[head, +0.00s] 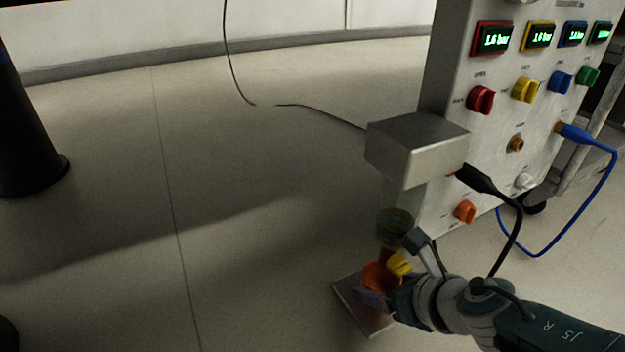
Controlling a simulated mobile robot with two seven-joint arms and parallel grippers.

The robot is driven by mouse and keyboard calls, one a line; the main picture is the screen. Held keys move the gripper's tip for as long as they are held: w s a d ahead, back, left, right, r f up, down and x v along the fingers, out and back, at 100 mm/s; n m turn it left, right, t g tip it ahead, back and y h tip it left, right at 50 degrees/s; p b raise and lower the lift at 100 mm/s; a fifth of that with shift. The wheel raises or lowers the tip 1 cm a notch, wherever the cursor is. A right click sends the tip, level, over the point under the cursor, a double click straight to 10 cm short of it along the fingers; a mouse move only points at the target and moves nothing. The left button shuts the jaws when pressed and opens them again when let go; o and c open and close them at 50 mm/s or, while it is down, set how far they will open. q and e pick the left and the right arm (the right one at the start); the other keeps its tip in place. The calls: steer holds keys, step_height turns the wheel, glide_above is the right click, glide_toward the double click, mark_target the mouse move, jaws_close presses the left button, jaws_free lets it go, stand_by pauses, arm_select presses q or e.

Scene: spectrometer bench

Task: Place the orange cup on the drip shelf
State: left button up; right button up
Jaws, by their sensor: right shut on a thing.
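The orange cup (378,275) is low in the head view, right of centre. My right gripper (385,283) is shut on it, with the arm coming in from the lower right. The drip shelf (350,303) is a flat plate below the cup, partly covered by the cup and gripper. I cannot tell whether the cup's bottom touches the plate. A dark glassy round part (395,222) is just above the cup, under a grey metal box (417,145). My left gripper is out of view.
The instrument panel (460,70) stands behind, with coloured knobs and displays. A blue cable (590,210) hangs at the right. The floor at left is largely clear.

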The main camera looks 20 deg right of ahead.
steer(key=o, duration=1.4)
steer(key=shift+o, duration=0.2)
steer(key=p+v, duration=0.9)
steer(key=v, duration=0.3)
steer(key=shift+w+r, duration=0.1)
